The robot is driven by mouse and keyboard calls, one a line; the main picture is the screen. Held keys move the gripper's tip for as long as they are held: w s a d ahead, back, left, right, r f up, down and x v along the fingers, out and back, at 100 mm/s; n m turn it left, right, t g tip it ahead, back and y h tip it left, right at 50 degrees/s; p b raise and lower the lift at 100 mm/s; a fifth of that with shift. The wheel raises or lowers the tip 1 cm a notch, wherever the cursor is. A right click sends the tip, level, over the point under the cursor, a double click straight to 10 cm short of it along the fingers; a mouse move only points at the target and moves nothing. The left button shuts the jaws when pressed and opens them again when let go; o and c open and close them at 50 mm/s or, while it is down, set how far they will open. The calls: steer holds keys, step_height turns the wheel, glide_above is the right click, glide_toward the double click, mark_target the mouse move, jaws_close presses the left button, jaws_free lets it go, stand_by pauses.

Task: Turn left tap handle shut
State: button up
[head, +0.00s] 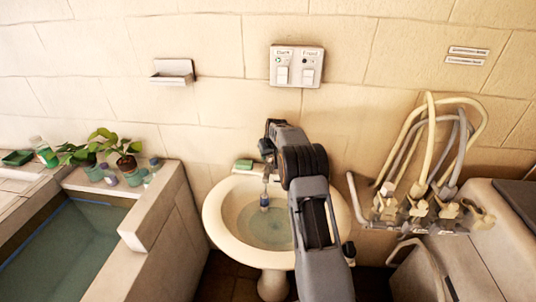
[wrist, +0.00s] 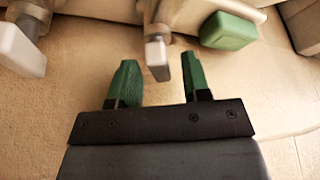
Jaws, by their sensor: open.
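The washbasin (head: 215,222) stands against the tiled wall, with water in its bowl. A tap part with a blue band (head: 264,202) shows over its bowl; my arm hides much of the tap area. My gripper (head: 268,148) is at the back of the basin, beside the green soap (head: 243,165). In the wrist view my gripper (wrist: 160,82) is open, with two green fingertips apart. A metal tap handle with a pale end (wrist: 158,58) shows in line with the gap between them; contact cannot be told. A second pale-ended tap part (wrist: 20,50) lies to the left.
The green soap (wrist: 228,30) lies close to the right fingertip in the wrist view. A switch plate (head: 297,66) and a metal holder (head: 172,72) are on the wall. Hoses (head: 430,135) stand at right; potted plants (head: 125,163) and a water trough (head: 70,245) at left.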

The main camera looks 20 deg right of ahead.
steer(key=shift+f, duration=0.1)
steer(key=shift+c, duration=0.4)
jaws_close()
steer(key=shift+a, duration=0.15)
steer(key=shift+m, duration=0.3)
steer(key=m+h+b, duration=0.1)
steer(key=m, duration=0.2)
steer(key=shift+b, duration=0.4)
steer(key=shift+m+g+h+b, duration=0.4)
steer(key=shift+m+h, duration=0.2)
steer(key=shift+m, duration=0.5)
